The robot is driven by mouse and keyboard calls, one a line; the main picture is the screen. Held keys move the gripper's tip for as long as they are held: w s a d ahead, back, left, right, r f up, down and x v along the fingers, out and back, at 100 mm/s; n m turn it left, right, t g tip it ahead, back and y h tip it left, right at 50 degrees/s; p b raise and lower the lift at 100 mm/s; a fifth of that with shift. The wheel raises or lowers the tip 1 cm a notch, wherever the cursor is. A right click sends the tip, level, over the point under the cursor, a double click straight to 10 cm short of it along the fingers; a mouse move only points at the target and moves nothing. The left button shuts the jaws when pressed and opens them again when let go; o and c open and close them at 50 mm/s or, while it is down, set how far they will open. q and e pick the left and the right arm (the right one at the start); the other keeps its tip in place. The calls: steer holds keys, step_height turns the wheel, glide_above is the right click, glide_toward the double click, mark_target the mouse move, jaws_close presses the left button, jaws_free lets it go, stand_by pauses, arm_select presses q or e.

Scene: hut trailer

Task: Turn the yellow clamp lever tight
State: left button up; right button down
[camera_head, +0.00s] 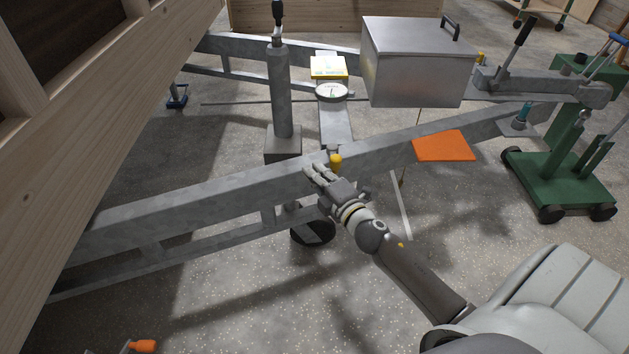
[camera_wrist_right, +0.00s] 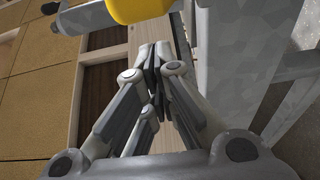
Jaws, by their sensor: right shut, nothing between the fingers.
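The yellow clamp lever (camera_head: 336,162) shows as a small yellow knob at the grey trailer drawbar (camera_head: 235,185), near the foot of the jockey wheel post. My right gripper (camera_head: 312,172) is just left of and below the knob in the head view. In the wrist view the yellow knob (camera_wrist_right: 138,8) is large at the top edge, beyond the fingertips, with its grey stem to the left. My right gripper (camera_wrist_right: 155,60) is shut with nothing between its fingers. I cannot tell whether a finger touches the lever. My left gripper is out of view.
A metal box (camera_head: 415,65) stands on the drawbar behind. A round dial gauge (camera_head: 332,91) sits behind the lever. A green wheeled trolley (camera_head: 560,180) stands at right. A dark wheel (camera_head: 312,232) is under the beam. The front floor is mostly clear.

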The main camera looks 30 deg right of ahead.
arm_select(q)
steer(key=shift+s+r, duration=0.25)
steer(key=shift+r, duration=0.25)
arm_select(e)
steer(key=shift+s+d, duration=0.25)
steer(key=shift+d, duration=0.25)
steer(key=shift+s+d, duration=0.2)
steer(key=shift+d, duration=0.25)
steer(key=shift+d, duration=0.1)
